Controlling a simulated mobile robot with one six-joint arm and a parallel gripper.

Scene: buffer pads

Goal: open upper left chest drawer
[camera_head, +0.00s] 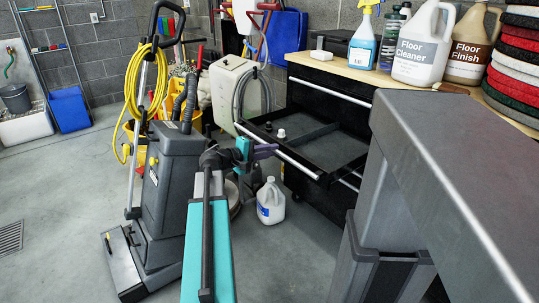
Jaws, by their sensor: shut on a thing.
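The black chest (318,92) with a wooden top stands at the centre right. One of its drawers (325,152) is pulled well out toward the left, below a silver strip on the chest front. Two small objects, one white (281,134), lie in its far left part. A silver handle bar (298,165) runs along the drawer's front edge. My gripper (268,150), with purple fingers, is at this bar and shut on it. My teal and grey arm reaches up to it from the bottom of the picture. The exact finger contact is small and partly hidden.
A floor scrubber (175,175) with a yellow cord stands close left of my arm. A white jug (270,201) is on the floor below the drawer. Cleaner bottles (422,45) and stacked pads (515,60) stand on the chest top. Open floor lies at left.

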